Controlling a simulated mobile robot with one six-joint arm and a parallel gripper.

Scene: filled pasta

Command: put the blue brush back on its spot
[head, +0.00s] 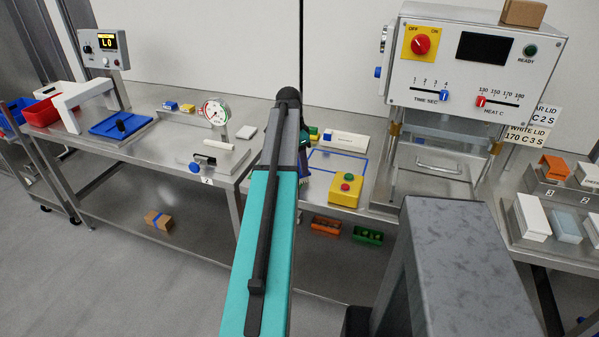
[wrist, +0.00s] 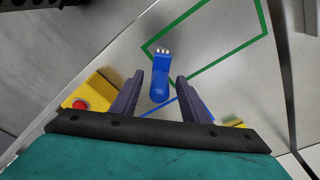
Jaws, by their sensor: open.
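The blue brush (wrist: 158,85) lies on the steel table in the wrist view, its pale bristle tufts pointing away from me. Its head end overlaps the near left corner of a green outline (wrist: 222,59) marked on the table. My gripper (wrist: 160,77) is open, with one dark finger on each side of the brush handle. No contact with the handle shows, and the height above it is hard to tell. In the head view my arm hides the brush and most of the gripper.
A yellow box with a red button (wrist: 82,104) is left of my fingers; the head view shows it as a yellow control box (head: 346,188). A blue outline (head: 340,162) lies behind it. The heat press (head: 475,65) stands to the right.

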